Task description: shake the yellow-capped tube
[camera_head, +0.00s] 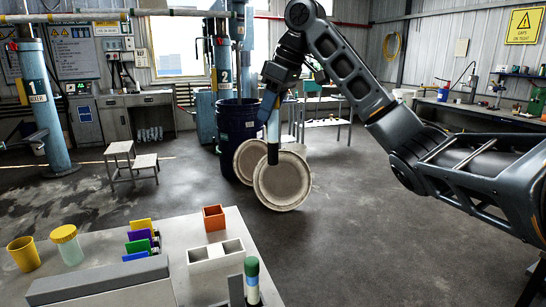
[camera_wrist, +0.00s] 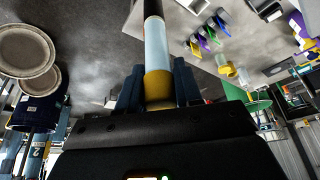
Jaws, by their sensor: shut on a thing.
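My gripper (camera_head: 274,92) is shut on the yellow-capped tube (camera_head: 273,125) and holds it in the air, well above the floor. The tube hangs close to upright in the head view, its pale clear body above a dark end piece. In the wrist view the gripper (camera_wrist: 158,88) has its two dark fingers on either side of the yellow cap (camera_wrist: 157,84). The pale tube body (camera_wrist: 155,45) points away from the gripper, with the dark end at the top edge.
A white table (camera_head: 188,232) at front left holds a yellow cup (camera_head: 23,254), a yellow-lidded jar (camera_head: 67,246), an orange box (camera_head: 214,218), a white divided box (camera_head: 215,256) and a green-capped tube (camera_head: 252,275). A blue barrel (camera_head: 238,120) and round lids (camera_head: 282,181) stand behind my gripper.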

